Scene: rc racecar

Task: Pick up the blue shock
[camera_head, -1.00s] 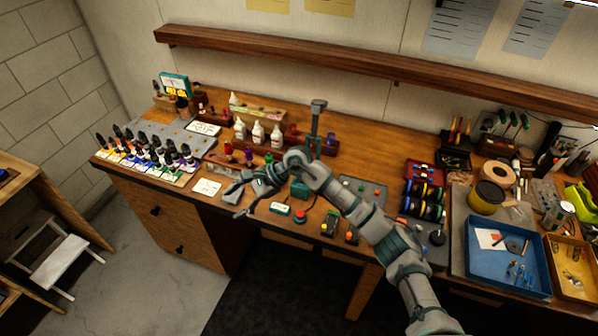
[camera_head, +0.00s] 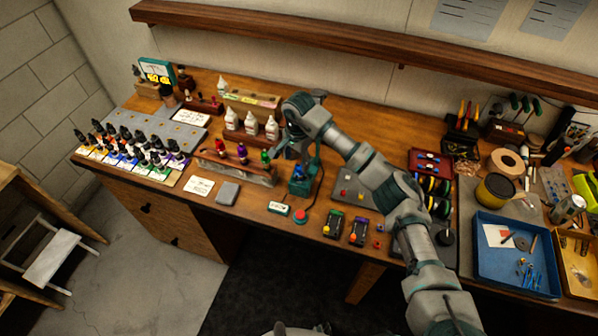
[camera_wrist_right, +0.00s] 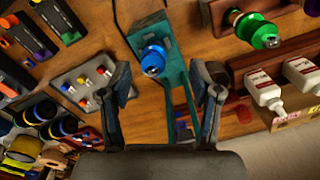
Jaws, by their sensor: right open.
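The blue shock (camera_head: 299,171) sits in a teal stand (camera_head: 301,187) near the middle of the bench. The right wrist view shows the blue shock (camera_wrist_right: 153,57) end-on, with a silver tip, on the teal stand (camera_wrist_right: 172,78). My right gripper (camera_head: 294,153) is above and just behind the stand, pointing down. In the right wrist view my right gripper (camera_wrist_right: 166,82) is open and empty; the blue shock lies just beyond the fingertips, between their lines. My left gripper is not in view.
A wooden rack (camera_head: 235,173) with red, purple and green shocks stands left of the stand. White bottles (camera_head: 252,123) stand behind it. A red button (camera_head: 300,216) and small cars (camera_head: 334,223) lie in front. A grey plate (camera_head: 352,190) with small parts is to the right.

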